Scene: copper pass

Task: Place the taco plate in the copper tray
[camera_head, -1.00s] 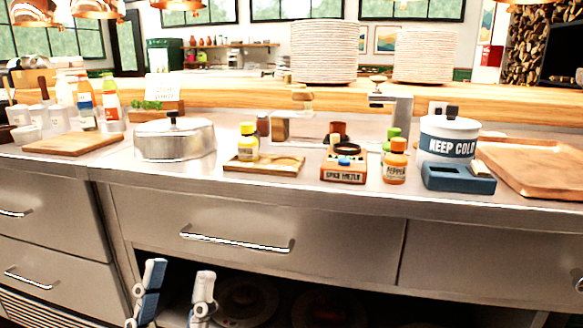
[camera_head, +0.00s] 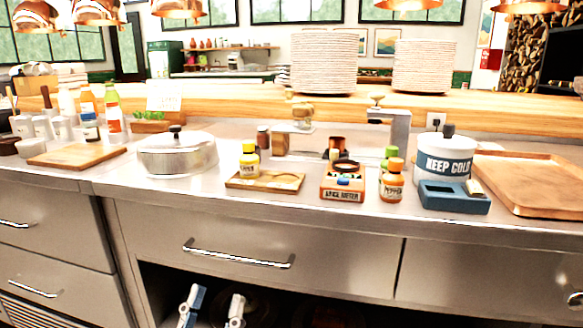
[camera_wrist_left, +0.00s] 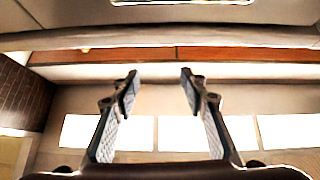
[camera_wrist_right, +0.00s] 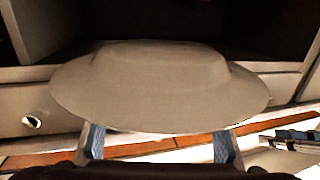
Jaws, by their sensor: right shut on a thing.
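The taco plate shows in the right wrist view as a wide pale plate (camera_wrist_right: 160,88), seen from its plain underside. No taco is visible from there. My right gripper (camera_wrist_right: 158,138) is shut on the plate's near rim; it is out of the head view. The copper tray (camera_head: 535,200) lies flat at the right end of the steel counter, and its visible surface is empty. My left gripper (camera_head: 212,308) is low in front of the counter, at the open shelf. In the left wrist view its fingers (camera_wrist_left: 158,75) are apart with nothing between them.
A blue holder (camera_head: 453,199) and a white KEEP COLD pot (camera_head: 447,158) stand just left of the tray. A spice meter (camera_head: 343,187), a pepper bottle (camera_head: 392,182), a wooden board (camera_head: 265,182) and a silver lidded pan (camera_head: 176,155) stand farther left. Drawers (camera_head: 250,235) front the counter.

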